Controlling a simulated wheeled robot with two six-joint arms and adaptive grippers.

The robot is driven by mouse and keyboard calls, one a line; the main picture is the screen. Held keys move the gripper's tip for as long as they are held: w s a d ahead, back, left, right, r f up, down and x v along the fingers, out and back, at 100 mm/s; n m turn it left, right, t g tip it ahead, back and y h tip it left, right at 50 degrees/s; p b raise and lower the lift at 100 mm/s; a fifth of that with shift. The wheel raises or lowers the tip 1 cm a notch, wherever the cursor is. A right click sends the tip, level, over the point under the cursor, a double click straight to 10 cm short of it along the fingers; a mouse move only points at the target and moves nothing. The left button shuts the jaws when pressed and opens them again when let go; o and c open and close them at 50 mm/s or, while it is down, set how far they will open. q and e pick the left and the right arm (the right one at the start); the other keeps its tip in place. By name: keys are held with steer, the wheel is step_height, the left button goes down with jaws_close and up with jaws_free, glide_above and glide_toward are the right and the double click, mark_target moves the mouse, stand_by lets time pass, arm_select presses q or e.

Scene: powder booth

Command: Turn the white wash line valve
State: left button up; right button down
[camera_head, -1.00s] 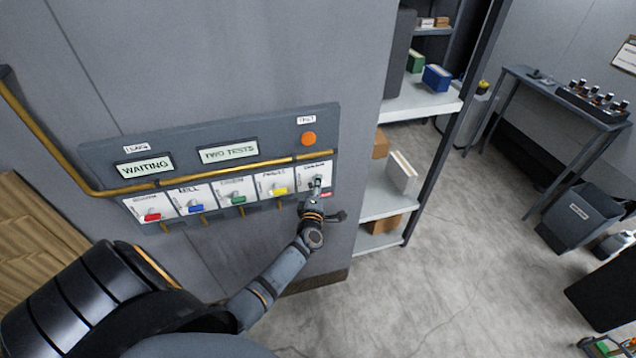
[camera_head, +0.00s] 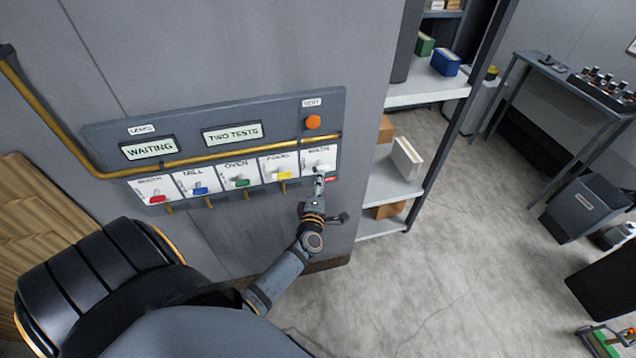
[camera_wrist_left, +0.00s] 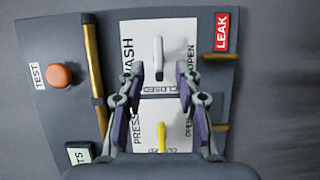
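The white wash line valve handle (camera_head: 319,168) is at the right end of the wall panel (camera_head: 225,108), under the WASH label. In the left wrist view the handle (camera_wrist_left: 158,56) lies along the picture's vertical, its lower end toward the CLOSED label; OPEN is printed on the right. My left gripper (camera_head: 318,181) is just below the handle in the head view. In the wrist view its fingers (camera_wrist_left: 160,75) are apart, one on each side of the handle's lower end, with visible gaps. I cannot tell their depth from it. My right gripper is not in view.
The yellow valve (camera_head: 284,175) sits beside the wash valve, with green, blue and red ones further left. An orange button (camera_head: 313,122) is above. A red LEAK tag (camera_wrist_left: 222,31) is beside the wash plate. A shelf (camera_head: 395,185) stands right of the panel.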

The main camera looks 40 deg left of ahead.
arm_select(q)
steer(key=v, duration=0.6)
steer(key=s+d+f+m+g+h+b, duration=0.15)
steer(key=s+f+m, duration=0.35)
steer(key=f, duration=0.6)
steer(key=s+d+f+m+g+h+b, duration=0.1)
steer(key=s+d+f+m+g+h, duration=0.3)
steer(key=f, duration=0.7)
steer(key=s+d+f+m+g+h+b, duration=0.15)
steer(key=s+f+m, duration=0.4)
steer(key=f, duration=0.65)
steer(key=s+a+f+m+g+b, duration=0.1)
steer(key=s+f+m+g, duration=0.1)
steer(key=s, duration=0.6)
steer(key=s+a+f+m+g+b, duration=0.1)
steer(key=s+f+m+g, duration=0.2)
steer(key=s+f, duration=0.4)
steer(key=s+a+f+m+g, duration=0.1)
steer(key=s+f+m, duration=0.3)
steer(key=s, duration=0.5)
steer(key=shift+s+f+g+b, duration=0.4)
steer(key=shift+f+g, duration=0.35)
steer(key=shift+g, duration=0.15)
